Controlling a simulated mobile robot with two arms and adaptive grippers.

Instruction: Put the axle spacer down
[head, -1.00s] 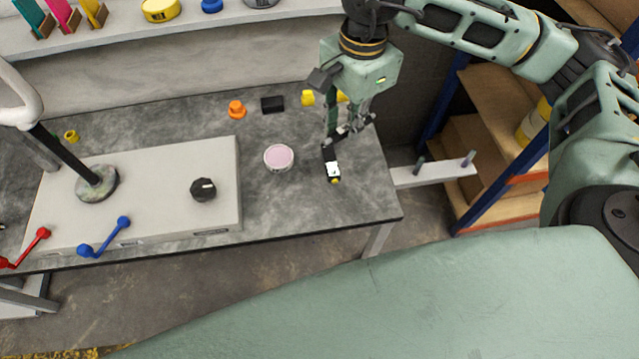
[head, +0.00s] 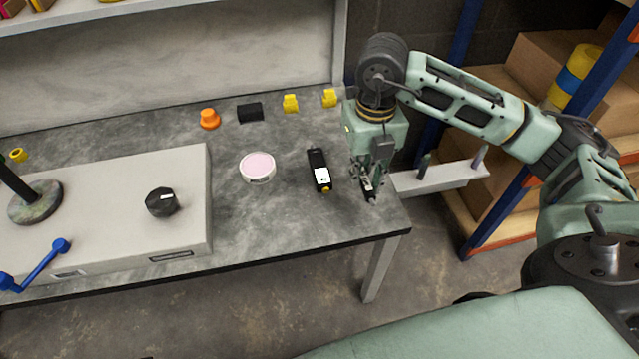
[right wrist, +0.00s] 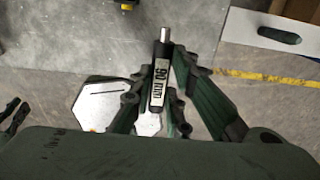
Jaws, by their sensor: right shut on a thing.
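The axle spacer (right wrist: 161,75) is a slim black cylinder with a pale "90 mm" label and a bare metal tip. In the right wrist view it lies between the fingers of my right gripper (right wrist: 160,95), which is shut on it. In the head view my right gripper (head: 366,184) points down near the table's right edge, and the spacer's pale tip (head: 372,198) shows below it. I cannot tell whether that tip touches the grey table (head: 270,220). My left gripper is not in view.
A black item with white label and yellow end (head: 320,170) lies left of the gripper. A pink-topped round tin (head: 258,167) is farther left. A pale bar with two pegs (head: 440,179) is right of the table. Bare tabletop lies in front.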

